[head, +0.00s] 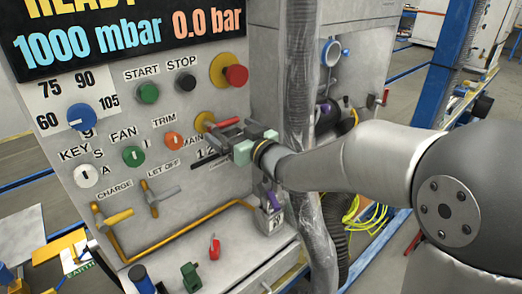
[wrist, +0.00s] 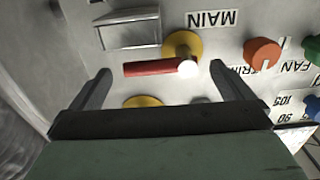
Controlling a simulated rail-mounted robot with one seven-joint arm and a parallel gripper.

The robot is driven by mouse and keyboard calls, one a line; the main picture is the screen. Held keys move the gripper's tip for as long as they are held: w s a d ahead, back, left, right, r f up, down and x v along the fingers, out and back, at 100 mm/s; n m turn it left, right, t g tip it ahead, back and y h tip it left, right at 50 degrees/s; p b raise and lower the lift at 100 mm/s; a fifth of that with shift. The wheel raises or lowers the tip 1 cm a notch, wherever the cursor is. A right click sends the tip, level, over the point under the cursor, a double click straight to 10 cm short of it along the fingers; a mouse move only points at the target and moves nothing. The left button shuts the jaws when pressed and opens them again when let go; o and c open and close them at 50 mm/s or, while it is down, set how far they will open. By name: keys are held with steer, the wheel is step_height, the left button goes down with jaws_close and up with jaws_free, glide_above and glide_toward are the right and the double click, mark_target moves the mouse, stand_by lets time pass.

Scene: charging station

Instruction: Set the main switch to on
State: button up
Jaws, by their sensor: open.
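The main switch has a red bar handle (head: 228,122) on a round yellow base (head: 204,121), above the MAIN label on the grey panel. The handle lies about level, pointing right in the head view. In the upside-down wrist view, the red handle (wrist: 148,69) points left from the yellow base (wrist: 184,43). My gripper (head: 208,142) is open at the panel front, just below the handle in the head view. In the wrist view my gripper (wrist: 163,82) has one finger on each side of the handle, with gaps. I cannot tell the remaining depth. The gripper partly hides the MAIN label.
A red knob on a yellow base (head: 235,75) sits above. The orange TRIM knob (head: 173,139) is close left of the switch. Levers (head: 160,198) and a yellow pipe (head: 185,233) are below. A wrapped vertical hose (head: 300,80) stands right, close to my arm.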

steer(key=v, duration=1.3)
steer(key=shift+d, duration=0.1)
steer(key=s+d+f+m+g+h+p, duration=0.1)
steer(key=d+f+m+h+p, duration=0.15)
steer(key=d+h, duration=0.4)
steer(key=d+f+m+g+h+p, duration=0.1)
steer(key=d+f+m+h, duration=0.3)
steer(key=d+h, duration=0.3)
steer(key=s+d+f+m+g+p, duration=0.1)
steer(key=s+f+g, duration=0.1)
steer(key=s+g, duration=0.3)
steer(key=s+d+f+m+g+p, duration=0.1)
steer(key=s+g, duration=0.4)
steer(key=s, duration=0.9)
steer(key=shift+d+f+y+p, duration=0.35)
steer(key=shift+d+f+p, duration=0.1)
steer(key=shift+d, duration=0.2)
steer(key=shift+s, duration=0.1)
